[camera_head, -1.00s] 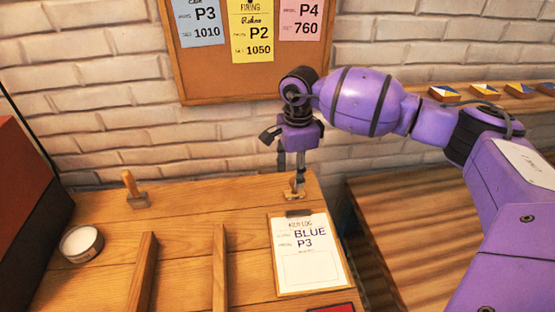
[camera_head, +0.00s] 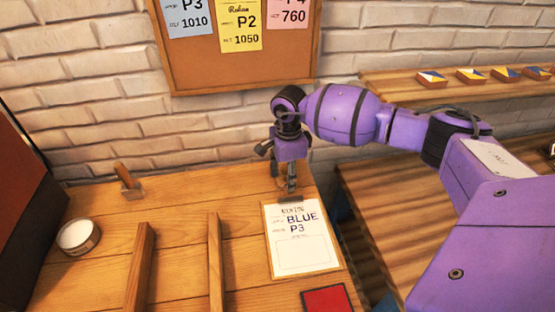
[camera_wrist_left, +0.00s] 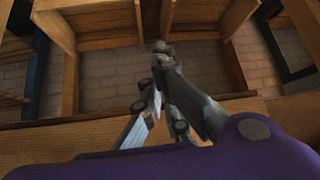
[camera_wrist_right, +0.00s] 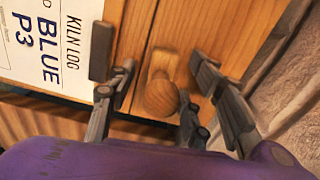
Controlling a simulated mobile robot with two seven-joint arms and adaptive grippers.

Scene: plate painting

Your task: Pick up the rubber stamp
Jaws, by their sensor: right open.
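My right gripper (camera_head: 290,187) points down over the back of the wooden table, just behind the kiln log sheet. In the right wrist view it is open, and the round wooden handle of a stamp (camera_wrist_right: 160,96) shows between its fingers (camera_wrist_right: 152,64), apart from both. In the head view this stamp is mostly hidden behind the fingers.
The kiln log clipboard (camera_head: 300,252) reads BLUE P3. A red pad (camera_head: 327,299) lies in front of it. A round white tin (camera_head: 77,237) stands at the left. Two wooden rails (camera_head: 215,265) cross the table. A brick wall and corkboard (camera_head: 240,75) are behind.

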